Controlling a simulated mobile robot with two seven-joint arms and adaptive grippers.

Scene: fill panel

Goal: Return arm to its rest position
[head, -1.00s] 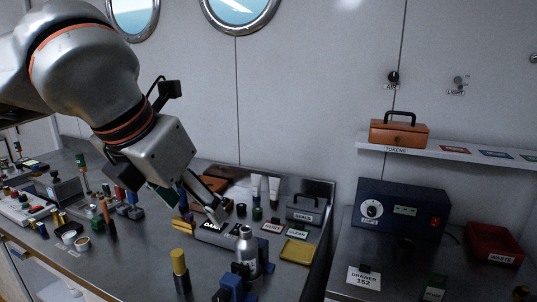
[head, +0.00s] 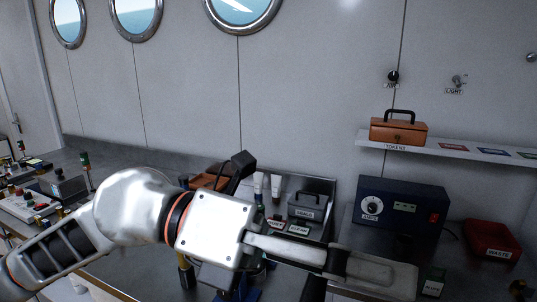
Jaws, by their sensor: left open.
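My left arm reaches in from the left across the lower part of the head view. My left gripper (head: 380,274) points right, in front of the bench, and is open with nothing seen between its fingers. One long finger shows clearly from the side; the other is mostly hidden. The gripper covers part of the counter between the tray and the blue box. My right gripper does not show.
The grey bench carries a tray with a SEALS box (head: 307,206) and white tubes. To the right stand a blue control box (head: 402,215) and a red WASTE bin (head: 492,239). An orange TOKENS box (head: 398,131) sits on the wall shelf (head: 450,149). The wall area above the arm is free.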

